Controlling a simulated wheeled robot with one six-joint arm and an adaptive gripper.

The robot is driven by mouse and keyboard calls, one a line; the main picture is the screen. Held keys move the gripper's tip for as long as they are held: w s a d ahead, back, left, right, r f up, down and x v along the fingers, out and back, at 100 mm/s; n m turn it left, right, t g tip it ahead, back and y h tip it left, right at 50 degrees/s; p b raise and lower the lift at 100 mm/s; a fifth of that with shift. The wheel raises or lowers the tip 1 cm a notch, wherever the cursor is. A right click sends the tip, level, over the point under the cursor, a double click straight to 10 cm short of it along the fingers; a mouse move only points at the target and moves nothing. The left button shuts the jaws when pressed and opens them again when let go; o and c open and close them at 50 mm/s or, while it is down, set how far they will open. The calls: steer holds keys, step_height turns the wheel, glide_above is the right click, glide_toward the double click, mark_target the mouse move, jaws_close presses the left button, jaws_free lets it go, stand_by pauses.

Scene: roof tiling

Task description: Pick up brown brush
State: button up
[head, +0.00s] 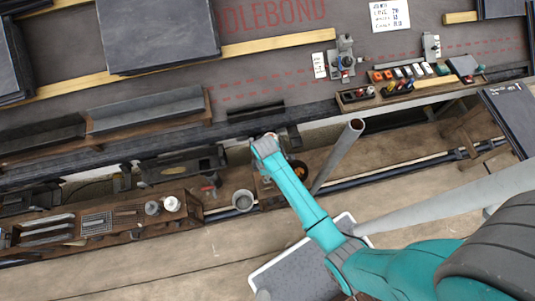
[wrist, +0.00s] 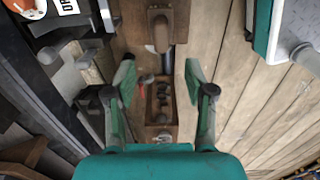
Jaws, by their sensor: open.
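My gripper is open and empty in the wrist view (wrist: 160,72), with its two fingers spread apart above a wooden tray (wrist: 177,118). In the head view my gripper (head: 265,147) is over the dark ledge and the wooden bench, and my arm hides part of what is below. A brown wooden piece with a paler rounded part (wrist: 158,28) lies beyond the fingertips in the wrist view. It may be the brown brush, but I cannot tell for sure. Several small dark things (wrist: 163,95) lie in the tray between the fingers.
A tool rack (head: 95,222) is at the left. Plank flooring (wrist: 240,85) right of the tray is clear in the wrist view.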

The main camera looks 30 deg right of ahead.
steer(key=shift+s+f, duration=0.1)
steer(key=shift+f, duration=5.1)
jaws_close()
